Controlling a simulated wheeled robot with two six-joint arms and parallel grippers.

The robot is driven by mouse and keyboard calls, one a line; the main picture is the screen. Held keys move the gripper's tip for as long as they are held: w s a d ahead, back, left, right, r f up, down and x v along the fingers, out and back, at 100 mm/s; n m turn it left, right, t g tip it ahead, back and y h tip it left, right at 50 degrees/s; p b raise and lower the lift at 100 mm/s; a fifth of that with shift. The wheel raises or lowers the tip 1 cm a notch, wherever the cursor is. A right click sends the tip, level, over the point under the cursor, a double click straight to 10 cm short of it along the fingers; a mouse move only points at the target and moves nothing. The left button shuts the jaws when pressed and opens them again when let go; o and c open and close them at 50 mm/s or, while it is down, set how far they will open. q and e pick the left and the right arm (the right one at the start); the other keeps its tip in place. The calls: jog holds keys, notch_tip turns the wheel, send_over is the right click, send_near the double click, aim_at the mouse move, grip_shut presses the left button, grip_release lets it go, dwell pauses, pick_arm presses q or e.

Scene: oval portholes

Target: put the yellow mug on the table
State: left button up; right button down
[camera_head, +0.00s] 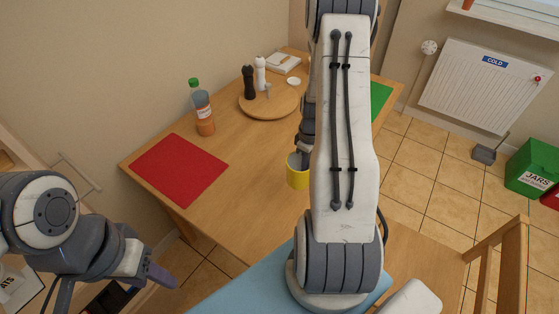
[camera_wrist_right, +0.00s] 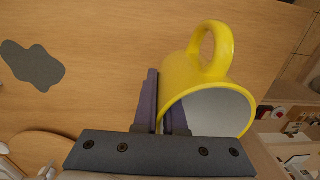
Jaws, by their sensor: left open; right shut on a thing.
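The yellow mug (camera_head: 297,179) is in front of the wooden table's surface (camera_head: 240,190) in the head view, partly hidden by my right arm. In the right wrist view the mug (camera_wrist_right: 182,75) shows its handle and pale inside. My right gripper (camera_wrist_right: 162,108) is shut on the mug's wall at the rim, with a finger on either side. I cannot tell whether the mug's base touches the table. My left gripper (camera_head: 158,275) is open and empty at the lower left, apart from the table.
A red mat (camera_head: 180,168), an orange bottle (camera_head: 202,108) and a round board (camera_head: 268,103) with two shakers are on the table. A green mat (camera_head: 380,100) is partly hidden behind my arm. A grey flat patch (camera_wrist_right: 33,66) shows on the table. The table's middle looks clear.

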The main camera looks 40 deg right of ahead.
jog(key=p, duration=0.2)
send_over(279, 199)
notch_tip(279, 199, down, 5)
jog(key=shift+f, duration=0.15)
jog(key=shift+f+b, duration=0.4)
jog(key=shift+f, duration=1.6)
jog(key=shift+f+b, duration=0.25)
jog(key=shift+b, duration=0.05)
jog(key=c, duration=1)
grip_release()
jog(key=shift+r, duration=0.1)
